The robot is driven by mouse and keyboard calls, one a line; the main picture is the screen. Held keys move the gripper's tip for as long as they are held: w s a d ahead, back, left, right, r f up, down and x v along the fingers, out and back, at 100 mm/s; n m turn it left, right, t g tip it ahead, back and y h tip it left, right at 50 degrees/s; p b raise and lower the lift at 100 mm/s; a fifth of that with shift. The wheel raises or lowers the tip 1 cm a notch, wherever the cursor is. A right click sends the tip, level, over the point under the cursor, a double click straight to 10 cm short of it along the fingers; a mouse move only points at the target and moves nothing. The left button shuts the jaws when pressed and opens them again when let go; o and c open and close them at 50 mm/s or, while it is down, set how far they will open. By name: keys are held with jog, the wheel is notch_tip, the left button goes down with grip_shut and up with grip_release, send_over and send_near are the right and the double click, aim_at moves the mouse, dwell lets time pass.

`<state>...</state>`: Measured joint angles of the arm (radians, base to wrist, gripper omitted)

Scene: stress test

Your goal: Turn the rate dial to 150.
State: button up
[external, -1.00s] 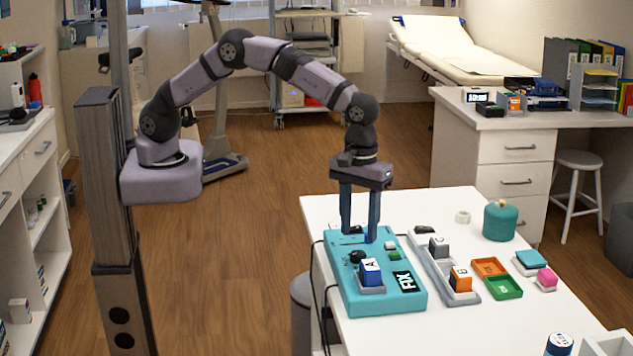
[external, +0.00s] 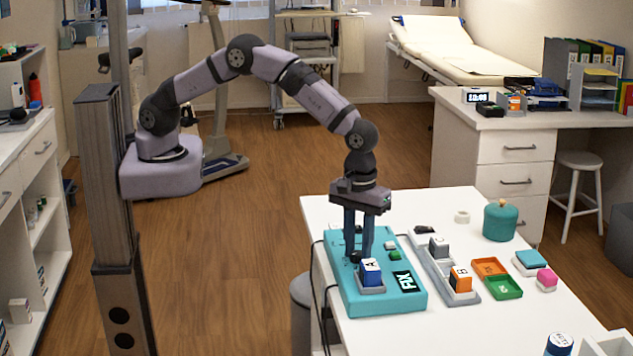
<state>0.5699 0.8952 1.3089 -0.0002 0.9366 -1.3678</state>
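The teal device (external: 343,299) lies on the white table. The dial (external: 355,257), a small black knob, sits on its top, behind the blue and white block marked A (external: 371,271). My gripper (external: 357,254) points straight down with its two fingers at either side of the dial. The fingers are close together and appear shut on the knob, which is partly hidden by them. A black display (external: 404,280) with pale characters is at the device's right front corner; I cannot read its value surely. The dial's pointer and scale are too small to read.
Right of the device is a grey tray (external: 429,262) with a grey block (external: 438,247) and an orange block marked B (external: 460,278). Beyond are orange (external: 488,265) and green (external: 504,287) trays and a teal jar (external: 500,221). Cables hang at the table's left edge.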

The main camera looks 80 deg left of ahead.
jog(key=shift+m, duration=0.3)
jog(key=m, duration=1.3)
jog(key=shift+m, duration=2.2)
jog(key=o, duration=1.1)
jog(key=shift+c, duration=0.2)
jog(key=shift+r+b, duration=0.15)
jog(key=shift+b, duration=0.15)
